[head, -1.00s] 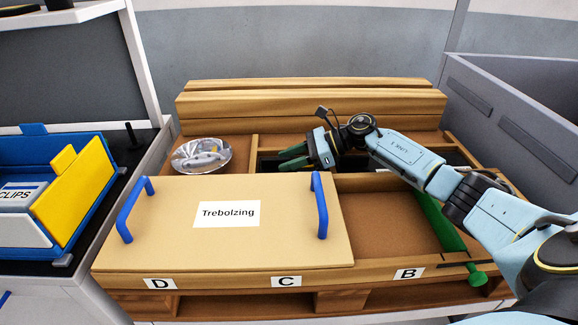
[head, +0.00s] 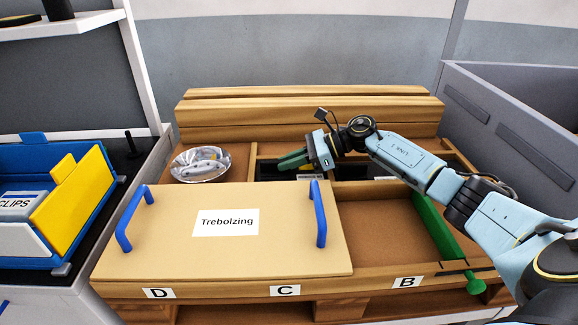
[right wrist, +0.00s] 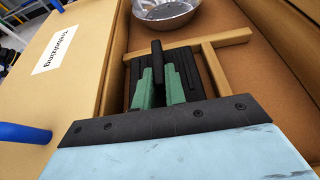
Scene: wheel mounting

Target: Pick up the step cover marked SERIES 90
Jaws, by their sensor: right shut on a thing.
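My right gripper (head: 292,160) reaches into the back compartment from the right. In the right wrist view its green fingertips (right wrist: 158,82) are shut on a black piece (right wrist: 157,56), which stands out between them. More black ribbed pieces (right wrist: 186,68) lie beside and below the fingers. In the head view a black piece (head: 275,170) shows under the gripper, with a pale label (head: 310,177) too small to read. I cannot tell whether the held piece is clear of the others. The SERIES 90 marking is not readable. My left gripper is out of view.
A tan lid (head: 270,250) marked Trebolzing, with blue handles (head: 320,215), covers the front left. A green bar (head: 434,228) lies at the right of the empty front compartment (head: 385,225). A wooden divider (right wrist: 228,38) borders the black pieces.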

